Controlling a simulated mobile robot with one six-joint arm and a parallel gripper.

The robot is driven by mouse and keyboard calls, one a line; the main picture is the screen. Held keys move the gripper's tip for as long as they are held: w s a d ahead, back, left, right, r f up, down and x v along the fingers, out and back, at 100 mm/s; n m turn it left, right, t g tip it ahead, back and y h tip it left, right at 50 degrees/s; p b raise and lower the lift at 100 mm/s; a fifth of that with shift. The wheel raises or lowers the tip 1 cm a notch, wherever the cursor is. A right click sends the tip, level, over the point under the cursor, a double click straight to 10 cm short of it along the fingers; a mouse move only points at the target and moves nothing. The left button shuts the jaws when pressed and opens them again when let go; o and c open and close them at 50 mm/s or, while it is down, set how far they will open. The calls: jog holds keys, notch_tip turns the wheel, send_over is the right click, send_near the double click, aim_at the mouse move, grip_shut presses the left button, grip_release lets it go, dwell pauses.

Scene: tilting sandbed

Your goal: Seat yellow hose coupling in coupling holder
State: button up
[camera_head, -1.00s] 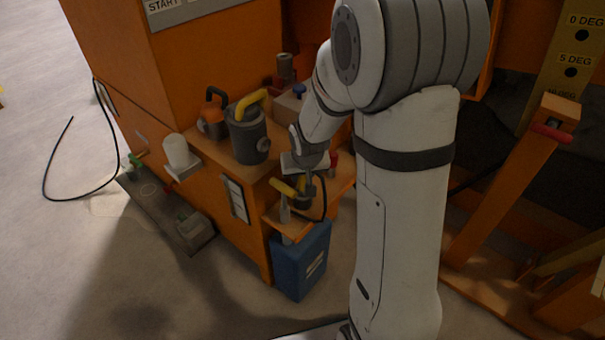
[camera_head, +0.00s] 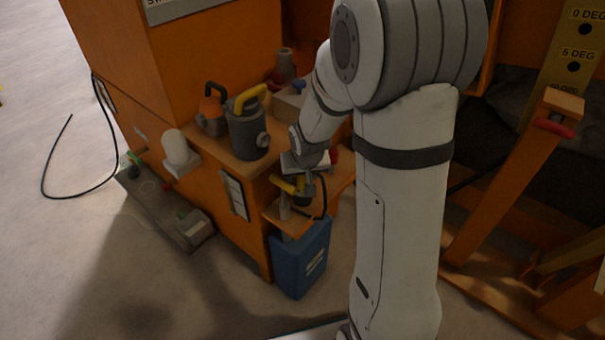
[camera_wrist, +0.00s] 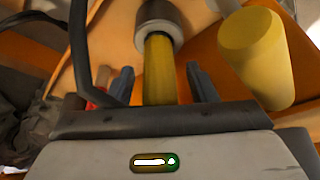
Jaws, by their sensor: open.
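In the wrist view, a yellow cylinder with a grey collar (camera_wrist: 160,65), apparently the hose coupling, stands between the two fingers of my gripper (camera_wrist: 160,84). The fingers are spread, with a gap on each side of it. A second, thicker yellow cylinder (camera_wrist: 255,50) is to the right, outside the fingers. A black hose (camera_wrist: 80,40) runs at the left. In the head view, my gripper (camera_head: 304,178) is low over a small orange shelf (camera_head: 284,222), with a yellow part (camera_head: 283,185) beside it. I cannot clearly make out the coupling holder; my wrist partly covers the spot.
A grey canister with a yellow handle (camera_head: 248,128), an orange-and-black jug (camera_head: 212,112) and a white cylinder (camera_head: 176,148) stand left of my wrist. A blue bin (camera_head: 300,262) is below the shelf. An orange tilted beam (camera_head: 510,180) is to the right.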

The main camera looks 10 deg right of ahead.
jog(key=p+v, duration=0.3)
jog(key=v, duration=0.4)
jog(key=shift+r, duration=0.4)
jog(key=shift+s, duration=0.15)
jog(key=s+r+p, duration=0.6)
jog(key=r+p, duration=0.3)
jog(key=r, duration=0.4)
jog(key=s+r+g+p, duration=0.1)
jog(key=s+r+p, duration=0.5)
jog(key=r+p, duration=0.4)
jog(key=s+r+g+p, duration=0.1)
jog(key=s+r+p, duration=0.5)
jog(key=r+p, duration=0.4)
notch_tip(320, 180, up, 6)
jog(key=shift+s+f+n, duration=0.1)
jog(key=shift+s+n, duration=0.3)
jog(key=shift+c, duration=0.5)
